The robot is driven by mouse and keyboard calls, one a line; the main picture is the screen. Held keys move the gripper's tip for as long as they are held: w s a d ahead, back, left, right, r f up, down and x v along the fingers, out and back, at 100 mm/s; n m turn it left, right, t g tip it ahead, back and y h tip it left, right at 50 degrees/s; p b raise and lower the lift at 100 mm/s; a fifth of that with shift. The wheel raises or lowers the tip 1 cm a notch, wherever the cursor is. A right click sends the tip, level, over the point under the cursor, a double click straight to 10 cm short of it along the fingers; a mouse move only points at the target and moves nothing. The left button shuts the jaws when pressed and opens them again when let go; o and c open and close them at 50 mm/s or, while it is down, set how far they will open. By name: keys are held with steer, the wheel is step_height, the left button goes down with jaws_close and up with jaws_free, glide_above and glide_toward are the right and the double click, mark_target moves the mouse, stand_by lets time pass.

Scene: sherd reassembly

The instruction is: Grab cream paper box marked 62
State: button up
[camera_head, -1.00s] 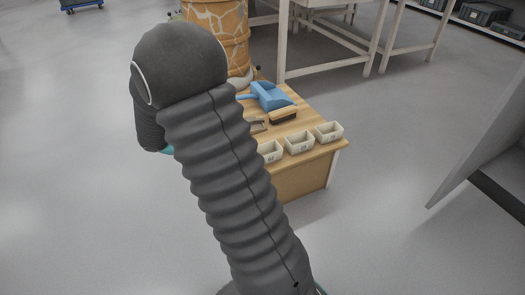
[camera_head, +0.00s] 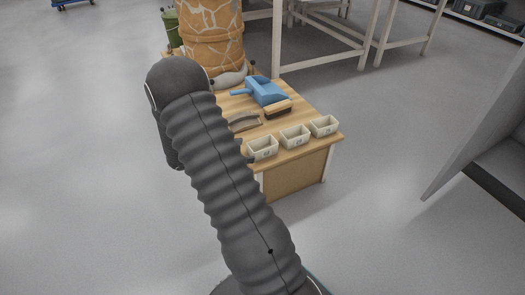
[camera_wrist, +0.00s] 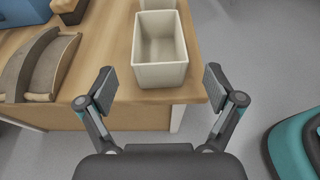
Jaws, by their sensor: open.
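Three cream paper boxes stand in a row along the table's front edge in the head view: a left box (camera_head: 262,148), a middle box (camera_head: 294,136) and a right box (camera_head: 324,125). Each has a small dark mark; the left one looks like 62, but it is too small to be sure. In the wrist view, the nearest box (camera_wrist: 161,50), apparently the left one, is upright, open-topped and empty. My gripper (camera_wrist: 160,87) is open, its fingers spread on either side of that box's near end, not touching it. In the head view my arm mostly hides the gripper.
A large cracked orange vessel (camera_head: 213,35) stands at the back. Grey floor is clear around the table.

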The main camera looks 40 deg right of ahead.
mark_target(262, 148)
steer(key=shift+f+b+x, duration=0.15)
steer(key=shift+b+x, duration=0.1)
steer(key=shift+x, duration=1.35)
steer(key=shift+f+b+x, duration=0.15)
steer(key=shift+b+x, duration=0.05)
steer(key=shift+x, duration=1.4)
steer(key=shift+a, duration=0.1)
steer(key=shift+c, duration=0.3)
steer(key=c, duration=1)
